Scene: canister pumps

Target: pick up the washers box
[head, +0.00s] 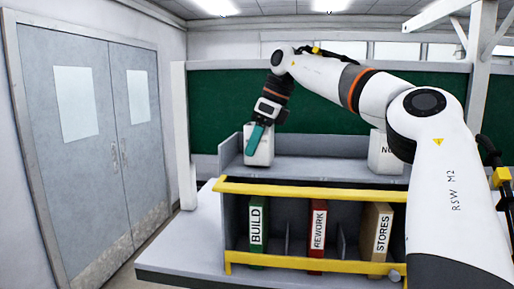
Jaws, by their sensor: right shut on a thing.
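My right gripper (257,141) reaches down from its arm at the upper left of the shelf unit. Its teal finger lies against a white box (262,157), and the gripper is shut on it. No label is readable on this box, so I cannot tell from the picture that it is the washers box. The box is at the left end of the unit's top shelf; I cannot tell whether its base touches the shelf. The far finger is hidden. My left gripper is not in view.
Another white box (378,158), its label starting "NO", stands at the top shelf's right, partly behind my arm. Below, behind yellow rails (305,190), stand BUILD (257,225), REWORK (317,230) and STORES (381,235) binders. The top shelf (320,170) is clear between the white boxes.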

